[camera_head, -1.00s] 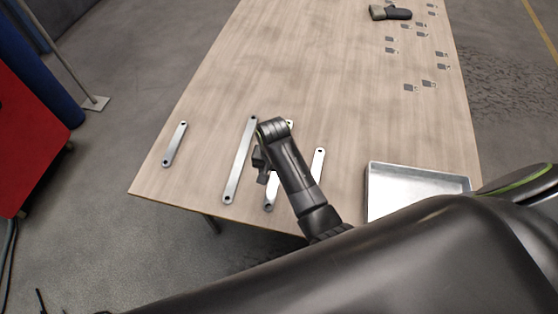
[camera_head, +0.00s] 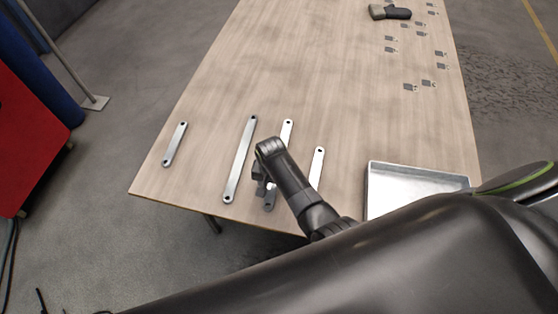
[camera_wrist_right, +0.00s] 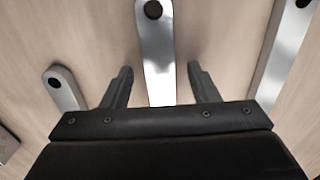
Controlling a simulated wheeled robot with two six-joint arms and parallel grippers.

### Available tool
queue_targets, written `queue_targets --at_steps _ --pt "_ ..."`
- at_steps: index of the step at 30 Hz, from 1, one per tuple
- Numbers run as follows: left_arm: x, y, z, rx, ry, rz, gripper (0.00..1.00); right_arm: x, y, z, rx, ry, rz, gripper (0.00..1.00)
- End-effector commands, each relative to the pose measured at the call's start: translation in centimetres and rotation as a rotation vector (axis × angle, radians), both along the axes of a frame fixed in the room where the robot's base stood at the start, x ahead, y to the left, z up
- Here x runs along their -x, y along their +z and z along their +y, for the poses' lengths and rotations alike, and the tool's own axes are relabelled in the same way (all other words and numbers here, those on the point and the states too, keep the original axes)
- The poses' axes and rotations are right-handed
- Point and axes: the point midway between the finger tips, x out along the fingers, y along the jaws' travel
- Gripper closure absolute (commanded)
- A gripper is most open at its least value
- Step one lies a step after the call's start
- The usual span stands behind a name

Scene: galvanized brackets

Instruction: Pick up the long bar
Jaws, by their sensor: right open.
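Several flat silver bars with end holes lie on the table. The two longest are the second from the left (camera_head: 240,160) and the third from the left (camera_head: 286,132); their lengths look close, and I cannot tell which is longer. My right gripper (camera_head: 266,190) is over the near part of the third bar and hides much of it. In the right wrist view, the open fingers of my right gripper (camera_wrist_right: 160,72) are on either side of a bar (camera_wrist_right: 157,55), with gaps on both sides. I cannot tell the finger height. My left gripper is not in view.
A short bar (camera_head: 175,145) lies at the left and another bar (camera_head: 316,165) right of my gripper. A metal tray (camera_head: 420,170) stands at the right. Several small brackets (camera_head: 428,83) and a dark tool (camera_head: 390,12) lie at the back. The table middle is clear.

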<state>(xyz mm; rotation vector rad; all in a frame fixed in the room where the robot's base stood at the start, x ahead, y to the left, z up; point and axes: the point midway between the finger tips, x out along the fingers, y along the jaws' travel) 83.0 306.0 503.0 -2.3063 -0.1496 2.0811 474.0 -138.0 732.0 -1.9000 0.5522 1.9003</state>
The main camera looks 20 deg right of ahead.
Motion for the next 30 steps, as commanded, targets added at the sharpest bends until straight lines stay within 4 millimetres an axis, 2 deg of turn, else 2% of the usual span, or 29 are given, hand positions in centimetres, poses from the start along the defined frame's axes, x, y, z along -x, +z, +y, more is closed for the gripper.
queue_targets --at_steps 3,16,25,30 --pt "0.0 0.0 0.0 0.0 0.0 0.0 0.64 0.0 0.0 0.0 0.0 0.0 0.0 0.45" --pt "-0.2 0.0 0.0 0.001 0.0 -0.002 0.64 0.0 0.0 0.0 0.0 0.0 0.0 1.0" --pt "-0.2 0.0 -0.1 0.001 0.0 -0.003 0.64 -0.1 0.3 0.0 0.0 0.001 -0.002 1.0" --pt "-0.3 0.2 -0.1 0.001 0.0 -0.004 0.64 -0.2 1.7 0.0 0.0 0.001 -0.005 1.0"
